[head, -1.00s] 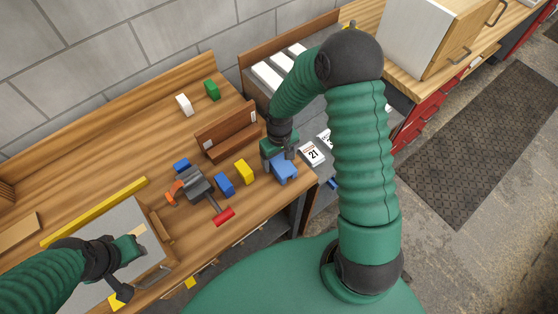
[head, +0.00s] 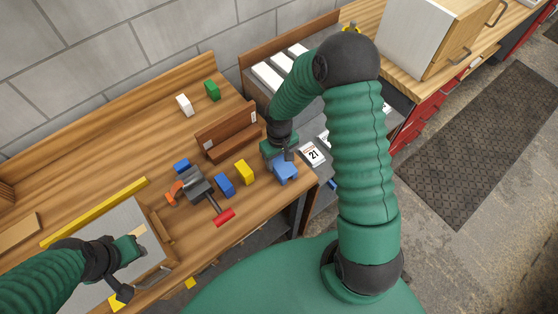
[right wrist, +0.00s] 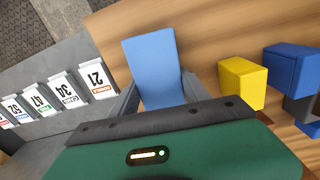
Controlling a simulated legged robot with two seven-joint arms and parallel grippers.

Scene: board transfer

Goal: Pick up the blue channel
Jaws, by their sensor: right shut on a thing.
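The blue channel (head: 285,171) is at the right end of the wooden bench, under my right gripper (head: 281,157). In the right wrist view the blue channel (right wrist: 152,62) shows as a light blue flat face between the dark fingers. My right gripper is shut on it. I cannot tell whether the channel still touches the bench. My left gripper (head: 136,250) is over the grey panel at the front left, and its fingers are too small to read.
A yellow block (head: 244,172) and a blue block (head: 225,184) stand left of the channel. A grey clamp-like tool (head: 197,187) and a red-ended handle (head: 224,217) lie further left. A wooden rack (head: 228,137) stands behind. Numbered cards (head: 313,153) lie to the right.

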